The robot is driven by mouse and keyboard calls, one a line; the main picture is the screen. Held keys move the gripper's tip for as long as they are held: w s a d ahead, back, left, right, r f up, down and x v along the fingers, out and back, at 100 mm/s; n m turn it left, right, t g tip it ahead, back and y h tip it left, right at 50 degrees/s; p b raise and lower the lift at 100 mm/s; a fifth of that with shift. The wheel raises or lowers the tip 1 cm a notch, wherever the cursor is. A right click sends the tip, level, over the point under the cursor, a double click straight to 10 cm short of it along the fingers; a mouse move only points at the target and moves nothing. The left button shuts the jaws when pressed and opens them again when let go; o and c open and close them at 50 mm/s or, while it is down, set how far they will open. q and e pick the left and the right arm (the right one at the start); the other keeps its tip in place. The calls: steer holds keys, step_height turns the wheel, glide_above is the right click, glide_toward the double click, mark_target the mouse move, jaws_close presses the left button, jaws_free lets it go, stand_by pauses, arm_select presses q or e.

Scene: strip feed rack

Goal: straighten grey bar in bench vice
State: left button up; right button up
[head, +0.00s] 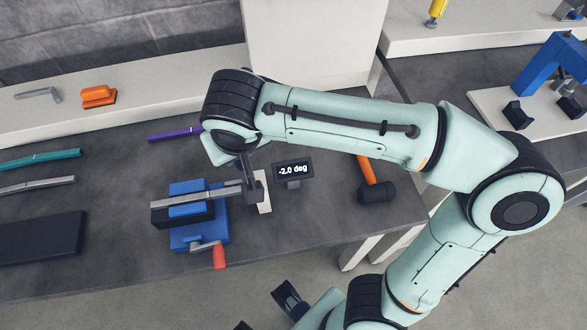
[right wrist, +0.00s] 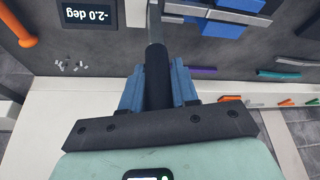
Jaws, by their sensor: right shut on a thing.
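The grey bar (head: 220,192) is clamped in the blue bench vice (head: 185,235), its free end jutting right. The bar (right wrist: 176,10) and vice (right wrist: 225,28) also show at the top of the right wrist view. My right gripper (head: 247,172) is above that free end. In the right wrist view, its blue fingers (right wrist: 157,85) are shut on the black handle (right wrist: 157,65) of a tool with a grey shaft (right wrist: 155,32). The shaft reaches the bar's end; the exact contact is unclear. A display (head: 292,170) reads -2.0 deg. Dark parts (head: 290,298), perhaps my left gripper, show at the bottom edge.
An orange-handled mallet (head: 375,190) lies right of the display. The vice has a red-handled crank (head: 219,257) in front. Purple (head: 172,134), teal (head: 40,159) and grey (head: 35,185) strips and a black pad (head: 40,238) lie on the bench's left. An orange object (head: 98,95) rests on the back ledge.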

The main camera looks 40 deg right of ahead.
arm_select(q)
steer(key=r+p, duration=0.2)
steer(key=shift+w+r, duration=0.35)
steer(key=shift+w, duration=0.05)
arm_select(e)
steer(key=shift+w+d+f+g+y, duration=0.1)
steer(key=shift+w+d+g+y, duration=0.4)
steer(key=shift+w, duration=0.3)
steer(key=shift+w+d+f+g+y+p, duration=0.25)
steer(key=shift+w+g+p, duration=0.25)
steer(key=shift+p, duration=0.35)
steer(key=shift+w+d+f+g+y+p, duration=0.15)
steer(key=shift+w+d+g+p, duration=0.25)
steer(key=shift+p, duration=0.45)
steer(key=shift+w+d+f+g+y+p, duration=0.1)
steer(key=shift+w+d+g+y+p, duration=0.1)
steer(key=shift+w+g+p, duration=0.5)
steer(key=o, duration=0.8)
steer(key=shift+s+f, duration=0.1)
arm_select(q)
step_height(320, 180, up, 6)
steer(key=w, duration=0.2)
steer(key=shift+w+f+t, duration=0.15)
steer(key=shift+w+t, duration=0.15)
steer(key=shift+w, duration=0.1)
arm_select(e)
steer(key=shift+o, duration=0.2)
steer(key=shift+s, duration=0.1)
